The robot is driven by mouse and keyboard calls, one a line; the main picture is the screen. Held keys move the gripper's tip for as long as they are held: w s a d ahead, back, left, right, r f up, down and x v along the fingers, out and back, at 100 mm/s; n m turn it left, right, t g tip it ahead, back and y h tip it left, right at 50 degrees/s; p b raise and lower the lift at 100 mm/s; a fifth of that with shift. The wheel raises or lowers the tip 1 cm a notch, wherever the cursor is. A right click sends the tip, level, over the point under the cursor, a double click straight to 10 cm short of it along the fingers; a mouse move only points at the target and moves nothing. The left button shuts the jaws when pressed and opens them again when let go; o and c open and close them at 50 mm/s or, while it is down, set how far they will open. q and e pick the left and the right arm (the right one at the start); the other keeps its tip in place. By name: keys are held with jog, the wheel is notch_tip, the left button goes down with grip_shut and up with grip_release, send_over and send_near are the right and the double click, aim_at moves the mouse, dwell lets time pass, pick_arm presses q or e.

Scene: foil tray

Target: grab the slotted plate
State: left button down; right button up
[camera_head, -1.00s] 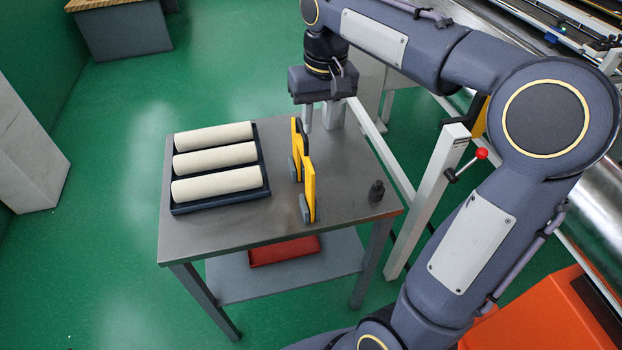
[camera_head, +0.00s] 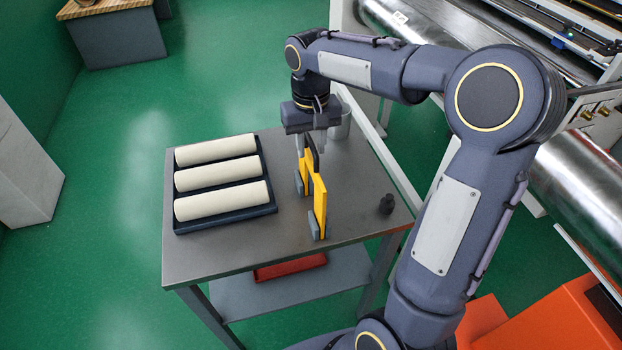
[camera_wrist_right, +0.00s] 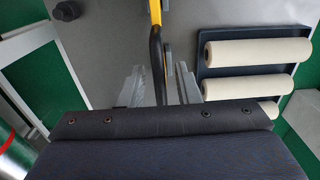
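The slotted plate appears to be the yellow plate (camera_head: 320,207) standing upright on grey feet in the middle of the table. It has a black handle (camera_head: 313,157) at its far end. My right gripper (camera_head: 311,147) points down at that far end. In the right wrist view, the fingers of my gripper (camera_wrist_right: 160,84) are apart, one on each side of the black handle (camera_wrist_right: 156,50). I cannot tell whether either finger touches it. A strip of the yellow plate (camera_wrist_right: 155,12) shows at the top there. My left gripper is not in view.
A dark blue tray (camera_head: 226,217) with three cream rolls lies left of the plate. A small black knob-like object (camera_head: 386,204) stands at the right, and a grey metal cylinder (camera_head: 340,122) behind the gripper. The front of the table (camera_head: 240,250) is clear.

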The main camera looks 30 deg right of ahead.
jog(key=shift+c, duration=0.3)
grip_shut()
jog(key=shift+r, duration=0.1)
dwell(1.0)
